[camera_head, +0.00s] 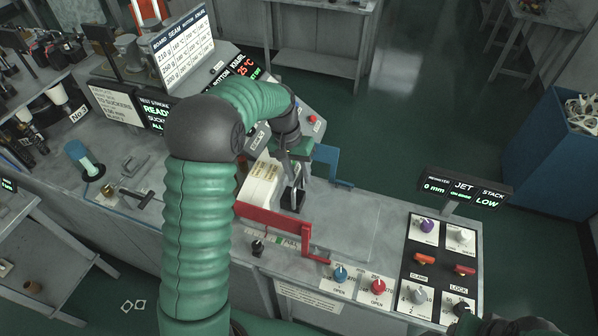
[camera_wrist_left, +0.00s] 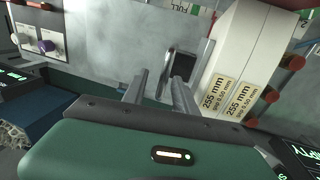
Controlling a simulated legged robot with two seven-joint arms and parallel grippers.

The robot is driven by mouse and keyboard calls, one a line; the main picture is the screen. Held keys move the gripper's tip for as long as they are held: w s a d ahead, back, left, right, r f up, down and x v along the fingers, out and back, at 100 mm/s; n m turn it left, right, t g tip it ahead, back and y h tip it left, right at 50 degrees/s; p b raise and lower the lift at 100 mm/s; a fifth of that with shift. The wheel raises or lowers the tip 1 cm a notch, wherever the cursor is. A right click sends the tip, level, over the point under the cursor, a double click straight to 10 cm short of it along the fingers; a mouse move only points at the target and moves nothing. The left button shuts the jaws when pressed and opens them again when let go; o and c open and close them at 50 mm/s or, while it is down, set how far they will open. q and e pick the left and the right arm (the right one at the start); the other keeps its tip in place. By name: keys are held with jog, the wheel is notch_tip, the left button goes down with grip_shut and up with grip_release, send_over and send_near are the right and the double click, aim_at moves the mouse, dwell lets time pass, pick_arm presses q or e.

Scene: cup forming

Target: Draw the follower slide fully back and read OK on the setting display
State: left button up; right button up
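The follower slide appears to be the dark-topped block with an upright metal plate (camera_head: 293,198); the wrist view shows its dark top (camera_wrist_left: 182,64). My left gripper (camera_head: 292,170) reaches down over it. In the wrist view the left fingers (camera_wrist_left: 160,80) are apart, with the block just beyond their tips; contact is unclear. A white stack (camera_head: 260,182) labelled 255 mm stands beside it, also in the wrist view (camera_wrist_left: 242,65). The setting display (camera_head: 465,188) reads 0 mm, JET, and STACK LOW. A dark part at the bottom right, probably my right gripper (camera_head: 505,326), is cut off.
A red guide (camera_head: 272,222) runs in front of the stack and a blue guide (camera_head: 328,160) stands behind. A switch panel (camera_head: 440,265) is at right. The grey bench between is clear.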

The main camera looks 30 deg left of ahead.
pick_arm(q)
jog(key=shift+w+a+f, duration=0.1)
jog(key=shift+a+f, duration=0.05)
jog(key=shift+a, duration=0.1)
jog(key=shift+c, duration=0.5)
jog(key=shift+w+a+f, duration=0.15)
jog(key=shift+a, duration=0.2)
jog(key=c, duration=0.5)
grip_shut()
jog(key=shift+d, duration=0.3)
jog(key=shift+a, duration=0.15)
